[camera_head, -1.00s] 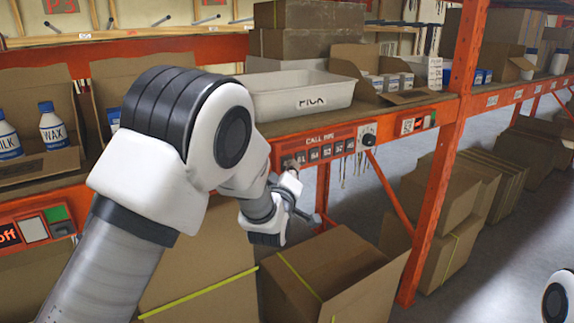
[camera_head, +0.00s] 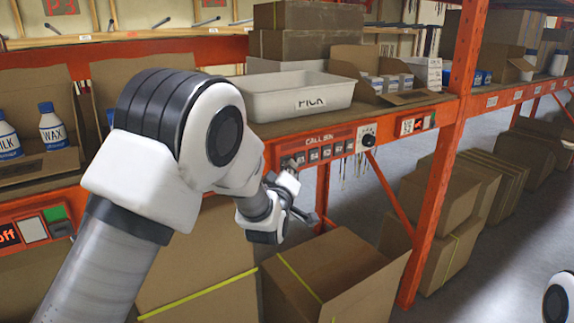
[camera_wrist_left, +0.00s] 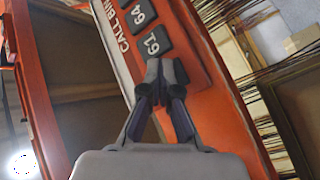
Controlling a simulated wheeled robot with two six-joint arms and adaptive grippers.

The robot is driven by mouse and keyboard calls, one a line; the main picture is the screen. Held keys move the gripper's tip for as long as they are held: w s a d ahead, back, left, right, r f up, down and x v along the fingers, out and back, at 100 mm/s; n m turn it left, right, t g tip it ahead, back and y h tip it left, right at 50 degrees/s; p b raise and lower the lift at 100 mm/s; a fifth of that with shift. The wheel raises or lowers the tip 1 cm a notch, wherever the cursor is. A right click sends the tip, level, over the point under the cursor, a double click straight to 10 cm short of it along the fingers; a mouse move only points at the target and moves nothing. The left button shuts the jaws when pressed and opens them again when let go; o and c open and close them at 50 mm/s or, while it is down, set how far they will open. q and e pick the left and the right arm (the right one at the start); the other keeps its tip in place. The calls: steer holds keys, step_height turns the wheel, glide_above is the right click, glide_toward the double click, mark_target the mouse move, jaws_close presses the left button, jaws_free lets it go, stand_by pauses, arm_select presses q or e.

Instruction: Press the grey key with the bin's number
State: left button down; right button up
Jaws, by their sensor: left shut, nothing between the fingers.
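The orange CALL BIN panel (camera_head: 331,148) is on the front of the shelf beam. It carries a row of dark grey numbered keys. In the left wrist view, the key 61 (camera_wrist_left: 155,42) and the key 64 (camera_wrist_left: 139,13) are readable. My left gripper (camera_wrist_left: 162,70) is shut and empty, its fingertips close to the panel beside the key 61. A dark patch behind the fingertips is partly hidden, and I cannot tell whether they touch a key. In the head view my left gripper (camera_head: 290,168) is at the panel's left end. My right gripper is not in view.
A white tub (camera_head: 300,103) marked PICK stands on the shelf above the panel. A black knob (camera_head: 368,140) is right of the keys. Cardboard boxes (camera_head: 330,265) stand below. An orange upright (camera_head: 446,170) rises to the right.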

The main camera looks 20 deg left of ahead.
arm_select(q)
steer(key=shift+s+d, duration=0.55)
steer(key=shift+d, duration=0.15)
steer(key=s+d, duration=0.1)
steer(key=d, duration=0.1)
steer(key=s+d+b, duration=0.1)
steer(key=s+d, duration=0.1)
stand_by(0.5)
steer(key=shift+r, duration=0.2)
